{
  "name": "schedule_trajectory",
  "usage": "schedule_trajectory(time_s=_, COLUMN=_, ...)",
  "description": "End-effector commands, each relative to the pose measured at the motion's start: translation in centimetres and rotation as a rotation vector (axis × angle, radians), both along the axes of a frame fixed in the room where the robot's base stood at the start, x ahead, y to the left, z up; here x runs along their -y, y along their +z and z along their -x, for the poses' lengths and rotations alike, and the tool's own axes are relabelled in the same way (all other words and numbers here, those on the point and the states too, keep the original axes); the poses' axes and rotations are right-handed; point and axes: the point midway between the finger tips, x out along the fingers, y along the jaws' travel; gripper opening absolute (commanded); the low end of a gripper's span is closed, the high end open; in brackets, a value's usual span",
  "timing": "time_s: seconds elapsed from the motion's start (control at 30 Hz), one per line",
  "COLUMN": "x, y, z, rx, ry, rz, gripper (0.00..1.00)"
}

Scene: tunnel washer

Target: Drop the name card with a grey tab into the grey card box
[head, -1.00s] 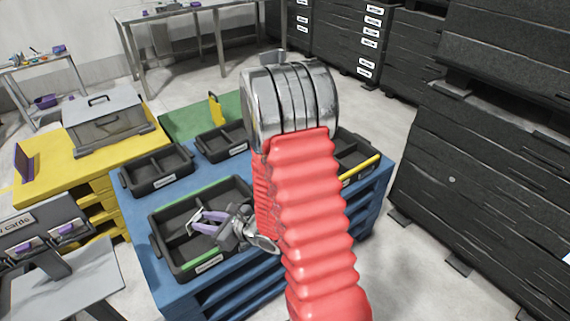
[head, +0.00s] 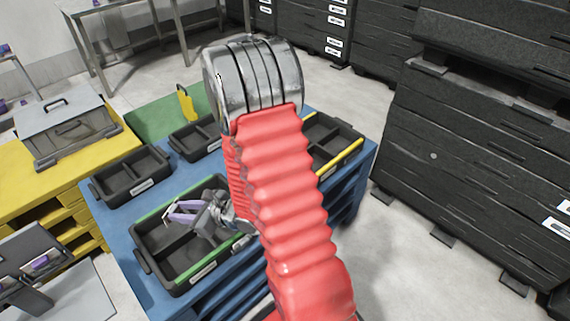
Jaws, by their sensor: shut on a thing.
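My gripper (head: 184,212), with purple jaws, hangs over the dark tray with green edge strips (head: 187,282) on the blue bench. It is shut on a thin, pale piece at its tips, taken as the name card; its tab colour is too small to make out. The gripper looks above the tray's far part, but its height is unclear. Dark plain-edged boxes stand behind: one at the left (head: 133,187) and one beside it (head: 181,143), partly hidden by my arm. Which is the grey card box cannot be told for sure.
A box with a yellow strip (head: 330,137) stands on the blue bench right of my arm. A grey lidded case (head: 62,125) sits on the yellow bench. A card rack (head: 30,262) is at lower left. Black stacked crates (head: 480,150) stand right, with clear floor before them.

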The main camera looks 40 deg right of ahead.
Motion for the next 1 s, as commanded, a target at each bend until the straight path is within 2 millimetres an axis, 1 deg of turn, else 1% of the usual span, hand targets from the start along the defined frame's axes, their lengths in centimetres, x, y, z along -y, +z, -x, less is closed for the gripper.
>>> schedule_trajectory(time_s=0.07, x=-0.2, y=0.0, z=0.0, rx=0.0, ry=0.004, rz=0.0, gripper=0.06)
schedule_trajectory(time_s=0.17, x=0.2, y=0.0, z=-0.2, rx=0.001, ry=-0.001, rz=-0.001, gripper=0.06)
schedule_trajectory(time_s=0.27, x=1.6, y=-0.2, z=-0.6, rx=0.002, ry=-0.02, rz=-0.001, gripper=0.06)
schedule_trajectory(time_s=0.37, x=4.1, y=-0.4, z=-1.1, rx=0.003, ry=-0.052, rz=-0.003, gripper=0.06)
schedule_trajectory(time_s=0.47, x=7.4, y=-0.7, z=-1.6, rx=0.004, ry=-0.096, rz=-0.005, gripper=0.06)
schedule_trajectory(time_s=0.6, x=12.7, y=-1.2, z=-1.9, rx=0.005, ry=-0.163, rz=-0.006, gripper=0.06)
schedule_trajectory(time_s=0.67, x=15.1, y=-1.4, z=-1.9, rx=0.005, ry=-0.193, rz=-0.007, gripper=0.06)
schedule_trajectory(time_s=0.7, x=16.6, y=-1.6, z=-1.8, rx=0.005, ry=-0.211, rz=-0.006, gripper=0.06)
schedule_trajectory(time_s=0.87, x=22.8, y=-2.3, z=-1.0, rx=0.005, ry=-0.287, rz=-0.006, gripper=0.06)
schedule_trajectory(time_s=0.9, x=24.4, y=-2.4, z=-0.7, rx=0.005, ry=-0.307, rz=-0.005, gripper=0.06)
schedule_trajectory(time_s=0.97, x=26.7, y=-2.6, z=-0.2, rx=0.004, ry=-0.335, rz=-0.004, gripper=0.06)
schedule_trajectory(time_s=1.0, x=28.3, y=-2.8, z=0.3, rx=0.004, ry=-0.355, rz=-0.005, gripper=0.06)
